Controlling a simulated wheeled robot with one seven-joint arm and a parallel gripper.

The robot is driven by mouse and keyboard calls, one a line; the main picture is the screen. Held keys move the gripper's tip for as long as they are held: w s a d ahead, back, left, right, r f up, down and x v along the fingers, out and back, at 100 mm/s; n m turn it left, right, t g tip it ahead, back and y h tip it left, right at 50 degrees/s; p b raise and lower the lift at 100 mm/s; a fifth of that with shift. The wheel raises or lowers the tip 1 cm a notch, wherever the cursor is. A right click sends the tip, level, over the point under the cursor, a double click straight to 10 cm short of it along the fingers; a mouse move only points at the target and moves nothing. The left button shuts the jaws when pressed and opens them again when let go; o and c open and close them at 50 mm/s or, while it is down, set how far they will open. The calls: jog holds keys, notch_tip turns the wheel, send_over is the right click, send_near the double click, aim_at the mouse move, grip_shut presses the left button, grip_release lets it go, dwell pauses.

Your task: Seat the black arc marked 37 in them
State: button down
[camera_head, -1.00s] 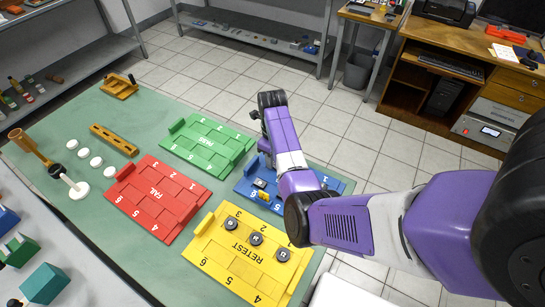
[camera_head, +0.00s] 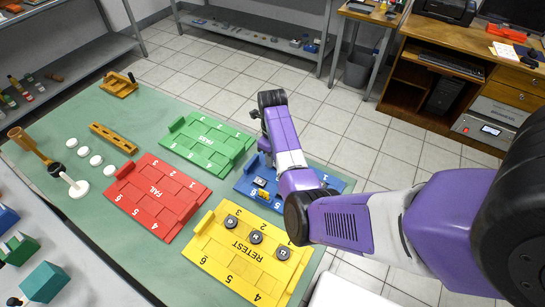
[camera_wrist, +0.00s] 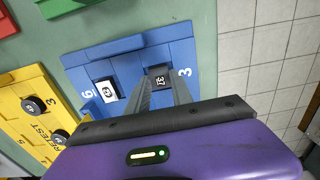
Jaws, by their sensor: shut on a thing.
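In the wrist view my gripper (camera_wrist: 160,95) is shut on the black arc marked 37 (camera_wrist: 158,77), at the blue tray (camera_wrist: 180,50) near its number 3. The label faces up between the fingers. I cannot tell whether the arc touches the tray. In the head view my arm hides the gripper and the held arc. The blue tray (camera_head: 325,180) shows partly behind the arm, with the white-labelled piece (camera_head: 259,182) and a small yellow item (camera_head: 264,195) on it.
The yellow RETEST tray (camera_head: 215,262) holds three dark round pieces. The red FAIL tray (camera_head: 150,185) and green PASS tray (camera_head: 205,145) look empty. An orange slotted bar (camera_head: 113,138), several white discs (camera_head: 83,152) and a stand (camera_head: 75,187) are at the left.

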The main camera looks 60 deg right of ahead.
jog(key=c, duration=1.1)
grip_release()
jog(key=shift+f, duration=0.1)
jog(key=c, duration=0.5)
jog(key=shift+o, duration=0.2)
notch_tip(320, 180, up, 5)
jog(key=p, duration=0.4)
jog(key=shift+f, duration=0.15)
jog(key=shift+f, duration=0.1)
